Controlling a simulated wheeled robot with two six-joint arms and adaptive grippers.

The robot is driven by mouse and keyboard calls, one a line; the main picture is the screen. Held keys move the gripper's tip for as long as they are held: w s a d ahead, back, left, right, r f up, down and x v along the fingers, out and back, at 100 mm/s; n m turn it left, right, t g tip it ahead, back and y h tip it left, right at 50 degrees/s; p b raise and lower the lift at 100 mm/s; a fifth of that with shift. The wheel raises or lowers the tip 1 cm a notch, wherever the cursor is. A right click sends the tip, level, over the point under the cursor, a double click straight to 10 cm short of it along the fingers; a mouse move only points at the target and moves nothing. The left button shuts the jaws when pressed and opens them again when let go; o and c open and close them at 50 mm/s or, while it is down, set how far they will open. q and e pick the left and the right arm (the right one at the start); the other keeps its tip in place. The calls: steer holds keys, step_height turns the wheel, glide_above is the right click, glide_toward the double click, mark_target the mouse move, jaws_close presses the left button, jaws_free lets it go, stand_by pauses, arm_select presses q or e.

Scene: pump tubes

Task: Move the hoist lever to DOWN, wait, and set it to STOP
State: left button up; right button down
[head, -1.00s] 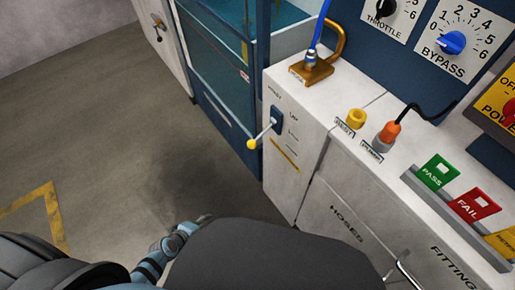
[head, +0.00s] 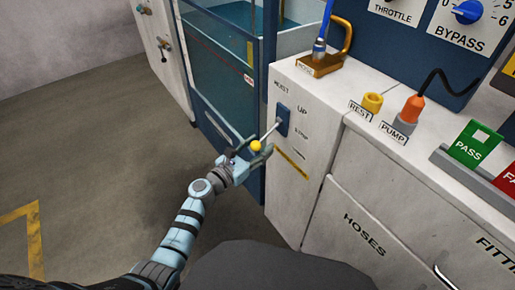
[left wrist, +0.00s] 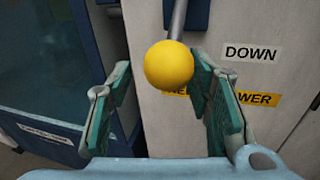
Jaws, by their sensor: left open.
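The hoist lever is a thin rod with a yellow ball knob (head: 255,146), sticking out of a blue plate (head: 283,120) on the white cabinet's front. UP and STOP labels are beside it in the head view; a DOWN label (left wrist: 251,53) shows in the left wrist view. I cannot tell its exact setting. My left gripper (head: 247,155) is open at the knob, with a finger on each side. In the left wrist view, the knob (left wrist: 168,67) is between the open fingers (left wrist: 160,90), closer to the right one, with no clear grip. My right gripper is not in view.
A blue-framed glass tank (head: 225,70) stands left of the cabinet. The floor at left is clear.

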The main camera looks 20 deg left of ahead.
mark_target(253, 147)
arm_select(q)
steer(key=shift+w+d, duration=0.1)
steer(key=shift+w, duration=0.35)
steer(key=shift+s+r, duration=0.2)
steer(key=shift+r, duration=0.05)
steer(key=shift+t, duration=0.3)
steer(key=s+r, duration=0.3)
steer(key=s, duration=0.1)
steer(key=shift+a, duration=0.25)
steer(key=c, duration=0.5)
steer(key=shift+w+a+f, duration=0.1)
steer(key=shift+w+f, duration=0.05)
steer(key=shift+w, duration=0.05)
steer(key=shift+c, duration=1.4)
steer(key=shift+w+f, duration=0.35)
jaws_close()
steer(key=shift+w, duration=0.15)
steer(key=shift+d, duration=0.2)
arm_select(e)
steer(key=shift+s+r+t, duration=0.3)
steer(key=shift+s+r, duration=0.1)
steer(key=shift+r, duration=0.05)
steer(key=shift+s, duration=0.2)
